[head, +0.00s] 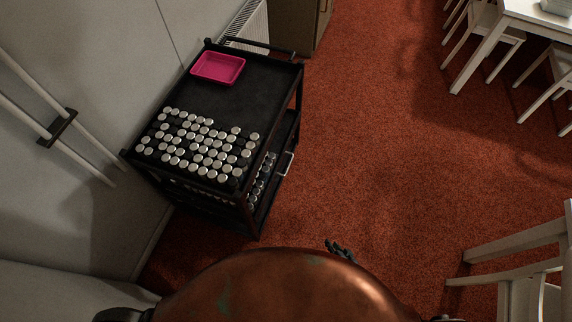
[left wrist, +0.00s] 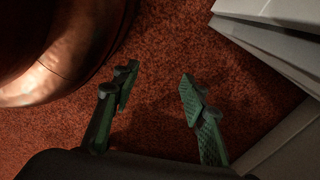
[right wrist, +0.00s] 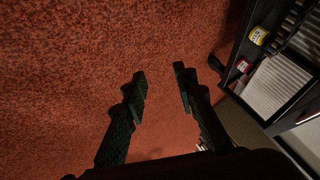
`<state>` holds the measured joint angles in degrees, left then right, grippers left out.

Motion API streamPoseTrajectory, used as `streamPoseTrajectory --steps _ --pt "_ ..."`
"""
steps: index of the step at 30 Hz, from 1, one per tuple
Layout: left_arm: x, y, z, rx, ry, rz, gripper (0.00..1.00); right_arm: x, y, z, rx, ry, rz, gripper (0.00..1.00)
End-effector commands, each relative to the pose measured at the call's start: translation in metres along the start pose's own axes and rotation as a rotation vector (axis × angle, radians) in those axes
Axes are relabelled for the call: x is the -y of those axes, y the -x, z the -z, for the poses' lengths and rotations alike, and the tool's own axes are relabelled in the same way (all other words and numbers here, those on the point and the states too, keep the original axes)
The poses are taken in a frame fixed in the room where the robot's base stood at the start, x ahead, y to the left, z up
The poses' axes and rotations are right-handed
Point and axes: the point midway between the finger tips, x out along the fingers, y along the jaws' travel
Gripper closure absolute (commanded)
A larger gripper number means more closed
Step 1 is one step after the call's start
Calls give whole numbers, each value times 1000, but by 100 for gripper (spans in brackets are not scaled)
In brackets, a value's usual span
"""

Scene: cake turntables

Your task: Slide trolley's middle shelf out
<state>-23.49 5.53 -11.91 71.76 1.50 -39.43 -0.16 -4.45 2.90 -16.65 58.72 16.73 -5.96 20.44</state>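The black trolley (head: 225,100) stands against the wall at the left of the head view. Its middle shelf (head: 262,185) shows only partly at its right side, with several silver-capped jars on it and a light handle (head: 288,163) on its edge. My right gripper (head: 340,250) is low in the head view, apart from the trolley; in the right wrist view its fingers (right wrist: 160,95) are spread and empty over the red carpet. Part of what looks like the trolley is at the right there. My left gripper (left wrist: 158,95) is open and empty over the carpet.
A pink tray (head: 218,67) and several silver-capped jars (head: 200,145) are on the trolley's top. A radiator (head: 248,25) is behind it. White chairs (head: 520,260) and a white table (head: 535,15) are at the right. The carpet (head: 370,150) right of the trolley is clear.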

Motion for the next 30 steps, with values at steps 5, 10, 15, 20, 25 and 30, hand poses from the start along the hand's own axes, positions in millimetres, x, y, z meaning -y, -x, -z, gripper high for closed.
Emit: streamPoseTrajectory --steps 5,10,15,20,25,30 --pt "-5 4 29 26 28 -12 60 136 -71 103 -176 -289 304 74" --pt "-7 31 47 45 40 -20 60 232 -76 169 -234 -508 545 74" --pt "-10 51 56 52 43 -23 60 278 -66 201 -244 -619 673 74" --pt "-17 64 61 51 43 -27 60 292 -66 212 -246 -644 702 74" --pt "-20 86 67 49 44 -33 60 303 -82 220 -247 -644 701 74" --pt "-24 114 72 47 45 -41 60 314 -100 230 -246 -642 699 74"
